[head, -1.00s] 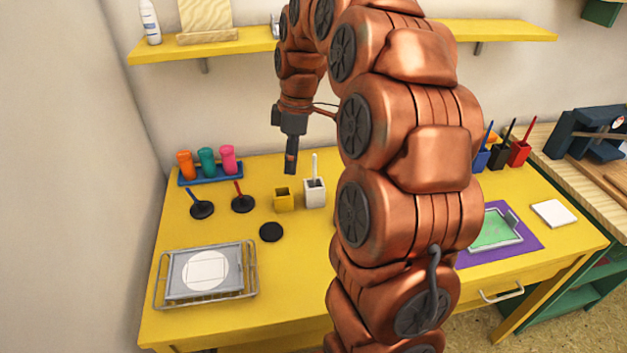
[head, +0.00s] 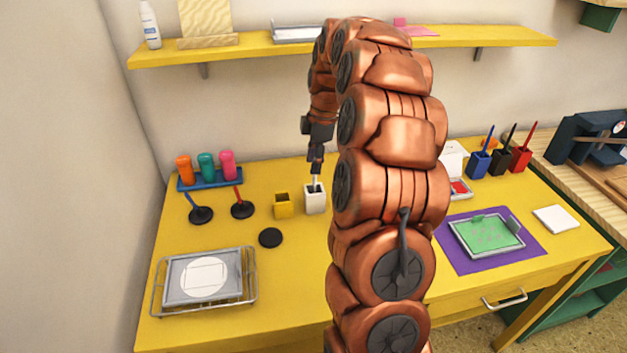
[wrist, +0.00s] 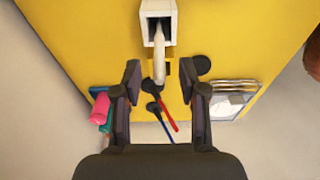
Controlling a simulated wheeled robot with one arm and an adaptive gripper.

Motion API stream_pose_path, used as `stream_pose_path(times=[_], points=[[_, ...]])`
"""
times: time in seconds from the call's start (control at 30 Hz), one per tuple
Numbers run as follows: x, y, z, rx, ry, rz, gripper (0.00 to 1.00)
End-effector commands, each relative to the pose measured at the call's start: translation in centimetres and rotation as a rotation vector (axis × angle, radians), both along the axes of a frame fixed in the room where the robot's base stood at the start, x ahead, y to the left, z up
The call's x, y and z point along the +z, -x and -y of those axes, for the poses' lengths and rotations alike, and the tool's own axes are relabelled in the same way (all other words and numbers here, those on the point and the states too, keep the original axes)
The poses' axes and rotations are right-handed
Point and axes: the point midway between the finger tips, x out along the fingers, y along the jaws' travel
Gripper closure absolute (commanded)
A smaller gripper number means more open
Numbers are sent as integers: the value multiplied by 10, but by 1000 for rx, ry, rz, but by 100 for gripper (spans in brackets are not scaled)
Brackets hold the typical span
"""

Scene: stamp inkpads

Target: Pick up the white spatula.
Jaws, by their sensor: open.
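The white spatula (head: 315,181) stands in a small white square holder (head: 315,200) on the yellow table, its handle pointing up. My gripper (head: 316,168) is directly above the holder, pointing down, at the top of the handle. In the wrist view the white spatula (wrist: 159,62) rises from the white holder (wrist: 158,14), and its tip reaches toward the space between the fingers. My gripper (wrist: 160,85) is open there, with a dark finger on each side and no contact visible. The spatula's lower end is hidden inside the holder.
A yellow holder (head: 282,204) stands just left of the white one. Red-handled (head: 241,205) and blue-handled (head: 200,211) tools and a black disc (head: 270,237) lie further left. Blue, black and red holders (head: 497,158) stand at the right. A yellow shelf (head: 250,48) runs above.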

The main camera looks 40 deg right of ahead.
Motion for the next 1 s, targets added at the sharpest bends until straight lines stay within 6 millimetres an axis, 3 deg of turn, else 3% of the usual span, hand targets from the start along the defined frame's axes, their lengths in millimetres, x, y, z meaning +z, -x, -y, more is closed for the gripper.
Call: stream_pose_path(times=[0.33,0.6,1.0], points=[[-42,-1,-3,0,-2,-7,58],[-46,-3,-3,0,0,-1,58],[-45,-3,-3,0,0,-1,100]])
